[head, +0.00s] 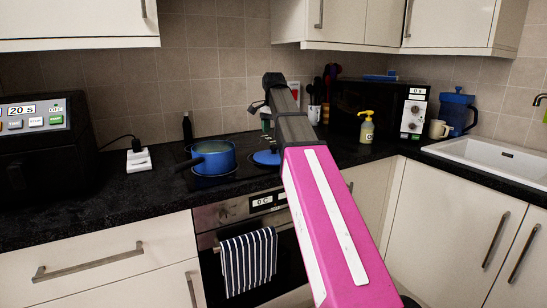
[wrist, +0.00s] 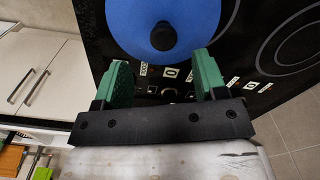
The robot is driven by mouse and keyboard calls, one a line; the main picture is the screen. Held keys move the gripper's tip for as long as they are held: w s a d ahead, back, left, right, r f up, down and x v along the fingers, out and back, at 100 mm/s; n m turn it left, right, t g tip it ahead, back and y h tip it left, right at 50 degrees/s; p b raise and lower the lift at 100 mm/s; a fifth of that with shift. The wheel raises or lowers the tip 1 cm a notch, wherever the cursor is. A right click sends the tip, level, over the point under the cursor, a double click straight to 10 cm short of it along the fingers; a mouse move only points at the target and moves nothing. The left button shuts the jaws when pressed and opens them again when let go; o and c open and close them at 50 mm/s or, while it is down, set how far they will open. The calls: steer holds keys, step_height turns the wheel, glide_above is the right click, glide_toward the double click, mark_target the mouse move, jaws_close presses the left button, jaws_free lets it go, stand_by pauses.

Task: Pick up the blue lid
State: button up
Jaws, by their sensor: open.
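The blue lid (head: 266,158) lies on the black hob, right of the blue pot, partly hidden behind my arm in the head view. In the wrist view the blue lid (wrist: 190,22) is at the top, with its dark round knob (wrist: 163,36) near its lower edge. My gripper (wrist: 161,68) is open, its two green fingers apart and empty. The knob appears between and beyond the fingertips, with no visible contact. In the head view my gripper (head: 266,124) is small and partly hidden, above the lid.
The blue pot (head: 214,157) stands on the hob (wrist: 258,35), close left of the lid. An oven with a striped towel (head: 248,262) is below. The left counter (head: 120,195) has free room.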

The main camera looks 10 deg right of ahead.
mark_target(274, 145)
steer(key=shift+w+d+f, duration=0.1)
steer(key=shift+w+f, duration=0.1)
steer(key=shift+f, duration=1.75)
steer(key=shift+w+d+f, duration=0.1)
steer(key=shift+w+f, duration=0.05)
steer(key=shift+f, duration=1.75)
steer(key=c, duration=1)
